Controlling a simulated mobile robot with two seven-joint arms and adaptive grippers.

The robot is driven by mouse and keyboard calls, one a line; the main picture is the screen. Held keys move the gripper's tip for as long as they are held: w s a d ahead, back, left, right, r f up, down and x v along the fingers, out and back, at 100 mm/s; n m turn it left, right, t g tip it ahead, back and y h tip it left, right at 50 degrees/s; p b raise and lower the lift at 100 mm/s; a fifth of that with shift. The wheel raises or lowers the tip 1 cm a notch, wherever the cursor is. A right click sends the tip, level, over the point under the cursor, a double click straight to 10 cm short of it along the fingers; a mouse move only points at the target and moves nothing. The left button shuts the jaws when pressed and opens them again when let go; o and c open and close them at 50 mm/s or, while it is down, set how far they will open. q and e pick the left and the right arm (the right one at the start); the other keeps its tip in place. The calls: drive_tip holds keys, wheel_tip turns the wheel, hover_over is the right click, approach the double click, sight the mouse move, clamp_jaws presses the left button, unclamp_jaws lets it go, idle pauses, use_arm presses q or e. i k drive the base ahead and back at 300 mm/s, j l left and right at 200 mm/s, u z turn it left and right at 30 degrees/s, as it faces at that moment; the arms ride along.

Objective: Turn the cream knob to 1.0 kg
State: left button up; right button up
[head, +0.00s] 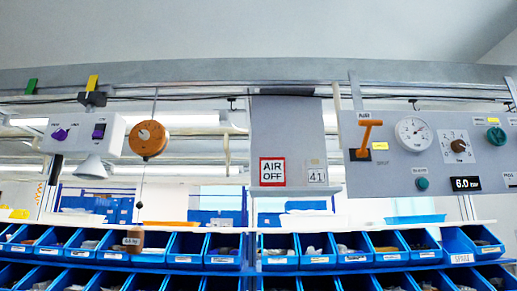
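An orange round balancer (149,140) hangs from a cable under the rail at the left. A small pale knob (144,134) shows on its face; it looks cream, but its pointer and any scale marks are too small to read. A thin line runs down from the balancer to a brown weight (133,238) with a small label, hanging in front of the blue bins. Neither of my grippers shows in the head view.
A white box (84,134) with purple controls hangs left of the balancer. Blue bins (195,262) line the bottom.

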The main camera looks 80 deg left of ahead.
sight(144, 134)
drive_tip(key=u, duration=3.35)
